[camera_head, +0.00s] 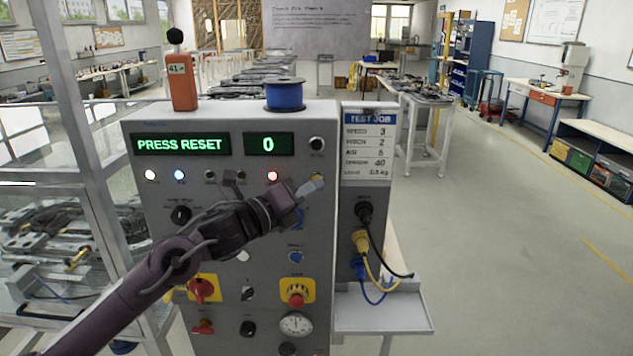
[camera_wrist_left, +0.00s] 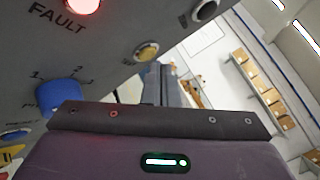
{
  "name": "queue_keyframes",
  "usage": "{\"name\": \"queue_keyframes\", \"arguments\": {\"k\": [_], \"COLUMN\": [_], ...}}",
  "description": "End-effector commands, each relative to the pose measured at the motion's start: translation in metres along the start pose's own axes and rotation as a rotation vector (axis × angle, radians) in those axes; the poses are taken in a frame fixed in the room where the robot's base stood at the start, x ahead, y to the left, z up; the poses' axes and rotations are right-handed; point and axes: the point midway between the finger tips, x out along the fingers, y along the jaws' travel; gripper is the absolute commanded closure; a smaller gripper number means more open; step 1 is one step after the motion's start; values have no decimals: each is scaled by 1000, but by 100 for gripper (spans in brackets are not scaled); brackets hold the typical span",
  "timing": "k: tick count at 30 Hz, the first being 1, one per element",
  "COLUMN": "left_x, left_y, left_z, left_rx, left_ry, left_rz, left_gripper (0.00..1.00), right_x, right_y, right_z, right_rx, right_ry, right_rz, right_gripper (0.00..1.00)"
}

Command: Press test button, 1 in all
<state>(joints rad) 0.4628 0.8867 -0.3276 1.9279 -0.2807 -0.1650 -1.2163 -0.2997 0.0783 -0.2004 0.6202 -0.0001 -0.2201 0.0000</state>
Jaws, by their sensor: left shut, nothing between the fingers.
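The grey test panel (camera_head: 150,260) stands in front of me, with green displays reading "PRESS RESET" (camera_head: 180,145) and "0" (camera_head: 268,144). My left gripper (camera_head: 308,187) is shut and empty in front of the panel's upper right part. A small yellow button (camera_wrist_left: 147,50) shows just beyond the gripper's fingers in the left wrist view; in the head view it is close to the fingertips (camera_head: 317,178). I cannot tell whether they touch. The red FAULT lamp (camera_head: 272,176) is lit, also in the left wrist view (camera_wrist_left: 82,5). No label reading "test" is legible on a button.
A blue knob (camera_wrist_left: 60,97) sits below the yellow button. A red emergency-type button (camera_head: 296,299) and a gauge (camera_head: 296,324) are lower down. A blue spool (camera_head: 284,95) and an orange tagged device (camera_head: 181,85) stand on top. Cables hang at the right side; open floor lies beyond.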

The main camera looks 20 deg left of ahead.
Motion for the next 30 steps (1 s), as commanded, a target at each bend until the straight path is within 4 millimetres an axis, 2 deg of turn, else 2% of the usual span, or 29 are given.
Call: {"name": "queue_keyframes", "arguments": {"k": [30], "left_x": [6], "left_y": [5], "left_z": [5], "left_rx": [-1], "left_ry": [-1], "left_rz": [-1], "left_gripper": [100], "right_x": [3], "right_y": [2], "right_z": [1], "right_rx": [0], "right_ry": [-1], "right_rz": [3], "right_gripper": [27]}}
